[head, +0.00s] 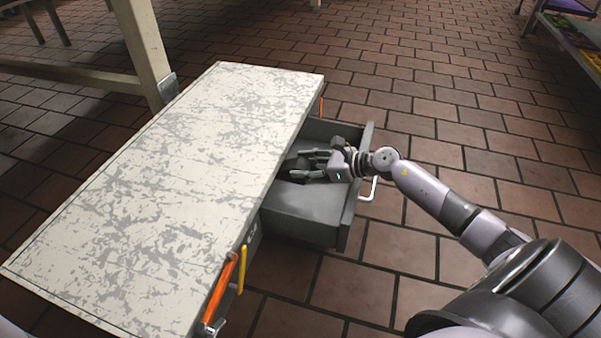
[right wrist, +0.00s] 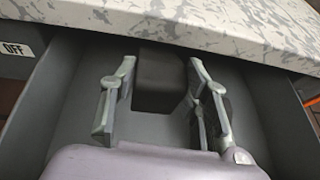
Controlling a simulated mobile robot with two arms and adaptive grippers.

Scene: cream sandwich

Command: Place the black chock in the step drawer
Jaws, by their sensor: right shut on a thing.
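The drawer (head: 305,215) is pulled out from the long side of the step (head: 170,180), and its inside is grey. My right gripper (head: 300,164) reaches into the drawer over its front edge, low between the walls. In the right wrist view the black chock (right wrist: 158,78) sits between the two fingers (right wrist: 160,105), inside the drawer close to the step's edge. The right gripper is shut on the chock. Whether the chock touches the drawer floor I cannot tell. My left gripper is not in view.
The step has a worn white and grey top. Orange (head: 220,292) and yellow (head: 242,269) handles hang at its near side. A white handle (head: 368,189) is on the drawer front. A table leg (head: 145,45) stands behind.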

